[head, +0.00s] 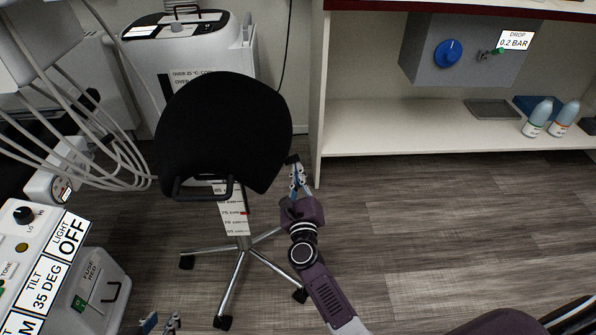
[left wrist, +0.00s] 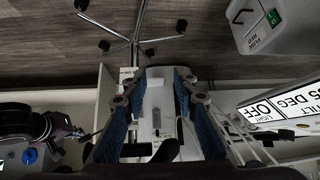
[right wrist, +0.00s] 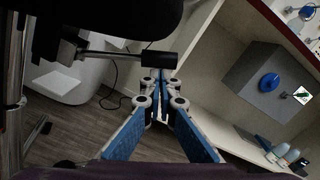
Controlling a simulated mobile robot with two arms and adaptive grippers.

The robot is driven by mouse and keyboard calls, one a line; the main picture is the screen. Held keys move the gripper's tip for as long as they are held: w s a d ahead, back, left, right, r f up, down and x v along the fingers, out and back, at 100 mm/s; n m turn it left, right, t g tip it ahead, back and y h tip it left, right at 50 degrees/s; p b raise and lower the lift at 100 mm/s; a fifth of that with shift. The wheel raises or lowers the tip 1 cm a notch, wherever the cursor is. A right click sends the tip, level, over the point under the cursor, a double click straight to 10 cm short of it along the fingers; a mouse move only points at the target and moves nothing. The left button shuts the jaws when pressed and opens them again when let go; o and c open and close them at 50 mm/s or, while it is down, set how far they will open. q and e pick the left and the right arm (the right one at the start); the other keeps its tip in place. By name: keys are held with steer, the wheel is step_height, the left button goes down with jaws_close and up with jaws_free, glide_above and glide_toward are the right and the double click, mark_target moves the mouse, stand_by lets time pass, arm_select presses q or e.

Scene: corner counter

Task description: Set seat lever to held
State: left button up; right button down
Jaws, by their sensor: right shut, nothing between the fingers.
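The black chair seat (head: 225,130) stands left of centre in the head view. The seat lever shows in the right wrist view as a metal rod with a black grip (right wrist: 160,59), reaching out from under the seat. In the head view its black end (head: 291,159) is at the seat's right edge. My right gripper (head: 297,176) is shut and empty, its tips (right wrist: 158,76) at or just short of the grip; I cannot tell whether they touch. My left gripper (head: 160,322) is open and empty at the bottom of the head view; its spread fingers show in the left wrist view (left wrist: 160,85).
A marked strip (head: 233,212) with a red pointer hangs below the seat, above the wheeled chair base (head: 243,243). A white shelf unit (head: 318,100) stands right of the lever. A unit with labels and a fuse box (head: 95,290) is at left. The floor at right is clear.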

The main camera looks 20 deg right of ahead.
arm_select(q)
steer(key=shift+s+a+f, duration=0.1)
steer(key=shift+s+f, duration=0.1)
steer(key=shift+s, duration=0.05)
arm_select(e)
steer(key=shift+a+r, duration=0.1)
steer(key=shift+r, duration=0.05)
arm_select(q)
steer(key=shift+w, duration=0.1)
